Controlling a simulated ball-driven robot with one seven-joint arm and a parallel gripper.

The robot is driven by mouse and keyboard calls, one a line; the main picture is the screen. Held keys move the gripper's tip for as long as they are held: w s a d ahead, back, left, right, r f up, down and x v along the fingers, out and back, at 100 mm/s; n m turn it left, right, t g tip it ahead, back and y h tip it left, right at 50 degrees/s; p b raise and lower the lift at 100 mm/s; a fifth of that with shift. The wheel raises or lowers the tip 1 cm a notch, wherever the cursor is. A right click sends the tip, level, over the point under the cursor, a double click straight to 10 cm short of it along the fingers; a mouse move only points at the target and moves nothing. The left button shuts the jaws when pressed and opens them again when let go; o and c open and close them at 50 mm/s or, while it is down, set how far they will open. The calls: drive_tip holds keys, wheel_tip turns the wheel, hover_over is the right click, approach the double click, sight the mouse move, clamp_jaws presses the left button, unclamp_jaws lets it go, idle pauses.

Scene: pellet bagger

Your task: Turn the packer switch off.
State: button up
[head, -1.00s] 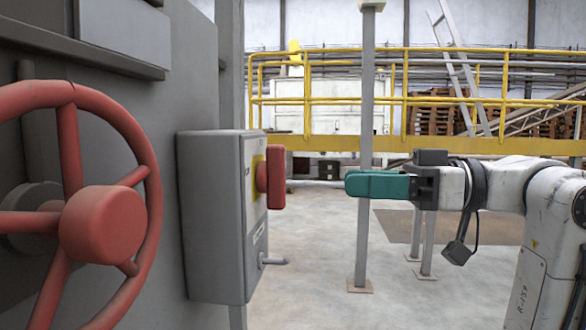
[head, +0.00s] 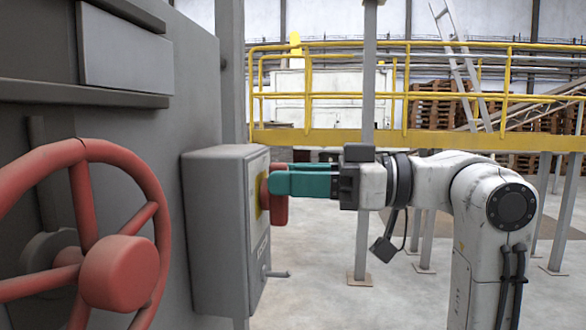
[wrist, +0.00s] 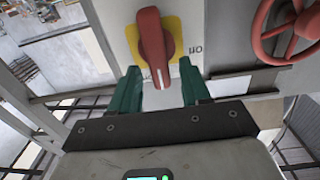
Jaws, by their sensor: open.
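The packer switch is a red rotary handle (head: 279,206) on a yellow plate, on the front of a grey box (head: 215,230). In the wrist view the red handle (wrist: 152,45) runs lengthwise toward my gripper with a slight tilt, and a white mark shows at its near end. The yellow plate (wrist: 177,32) lies behind it. My gripper (head: 275,179) has teal fingers and is at the handle in the head view. In the wrist view my gripper (wrist: 162,88) is open, with one finger on each side of the handle's near end. Contact cannot be told.
A red handwheel (head: 120,272) stands out from the grey machine wall left of the box. A small lever (head: 278,274) sticks out low on the box. Yellow railings (head: 400,95) and a grey post (head: 364,240) stand behind.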

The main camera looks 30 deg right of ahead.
drive_tip(key=shift+w+a, duration=0.1)
drive_tip(key=shift+a, duration=0.05)
drive_tip(key=c, duration=0.8)
drive_tip(key=shift+o, duration=0.2)
drive_tip(key=shift+f, duration=0.1)
